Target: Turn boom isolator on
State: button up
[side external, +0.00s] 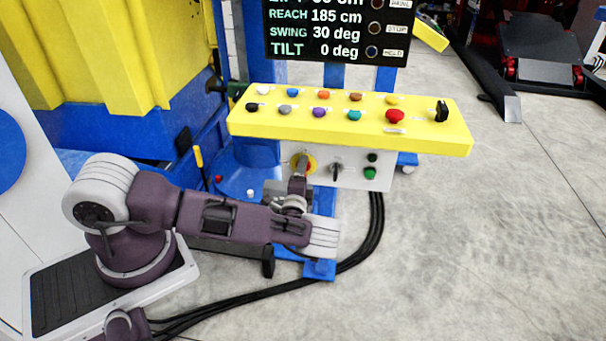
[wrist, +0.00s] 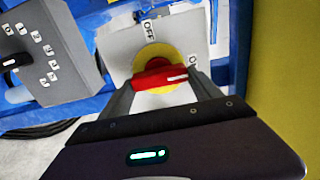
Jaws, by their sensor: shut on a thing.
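The boom isolator is a red rotary handle (wrist: 160,78) on a round yellow disc (wrist: 152,55), mounted on a pale plate marked OFF and ON in the wrist view. The handle lies roughly across the picture, its white mark toward the right, near the partly hidden ON label. My gripper (wrist: 162,84) has one finger at each end of the handle and is shut on it. In the side external view the yellow disc (side external: 311,163) shows at the left of the grey panel, with my gripper (side external: 302,170) in front of it, hiding most of the handle.
The grey panel (side external: 345,180) also carries a black selector (side external: 336,169) and a green button (side external: 370,173). A yellow console (side external: 440,136) with several coloured knobs overhangs it. Black cables (side external: 372,235) run below. Open floor lies to the right.

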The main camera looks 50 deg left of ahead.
jog(key=o, duration=1.4)
jog(key=shift+s+d, duration=0.1)
jog(key=v, duration=0.7)
